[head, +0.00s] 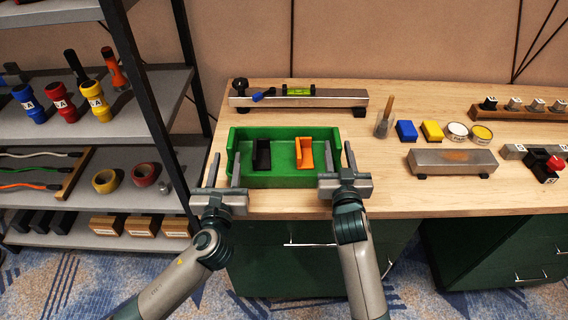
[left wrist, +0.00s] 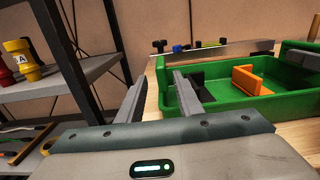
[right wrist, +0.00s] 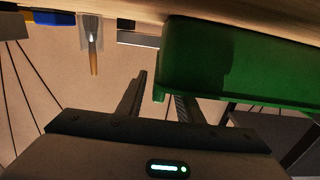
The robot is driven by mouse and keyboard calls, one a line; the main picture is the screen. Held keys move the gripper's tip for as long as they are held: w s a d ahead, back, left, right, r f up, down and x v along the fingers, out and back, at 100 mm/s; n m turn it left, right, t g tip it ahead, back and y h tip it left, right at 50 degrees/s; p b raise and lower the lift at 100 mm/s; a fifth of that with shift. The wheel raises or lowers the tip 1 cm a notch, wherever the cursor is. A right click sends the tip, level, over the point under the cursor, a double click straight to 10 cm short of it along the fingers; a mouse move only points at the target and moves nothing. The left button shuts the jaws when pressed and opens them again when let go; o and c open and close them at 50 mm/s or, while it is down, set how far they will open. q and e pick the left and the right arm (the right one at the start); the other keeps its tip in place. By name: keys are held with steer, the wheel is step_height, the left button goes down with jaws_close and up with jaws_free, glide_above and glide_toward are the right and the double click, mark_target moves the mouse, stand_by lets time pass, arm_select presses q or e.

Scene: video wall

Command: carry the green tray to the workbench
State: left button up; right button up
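The green tray (head: 280,181) sits on the wooden workbench (head: 290,206), near its left front edge. It holds a black bracket-shaped piece (head: 262,158) and an orange one (head: 305,155). My left gripper (head: 225,171) is open at the tray's left end, with one finger outside and one inside the left wall. The left wrist view shows the tray (left wrist: 240,106) beside the fingers. My right gripper (head: 340,160) is open at the right end, its fingers on either side of the right wall. Contact with the walls cannot be told.
A metal bar with a green level (head: 299,90) lies behind the tray. A brush (head: 384,118), blue block (head: 406,130), yellow block (head: 432,130), tins and a metal block (head: 452,161) stand to the right. A shelf rack (head: 135,110) stands close on the left.

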arm_select(q)
steer(key=shift+r, duration=0.15)
arm_select(e)
steer(key=shift+s+r, duration=0.2)
steer(key=shift+s, duration=0.65)
steer(key=shift+s+r, duration=0.2)
steer(key=shift+s, duration=0.6)
steer(key=shift+s+r, duration=0.2)
steer(key=shift+s, duration=0.65)
arm_select(q)
steer(key=shift+s, duration=0.1)
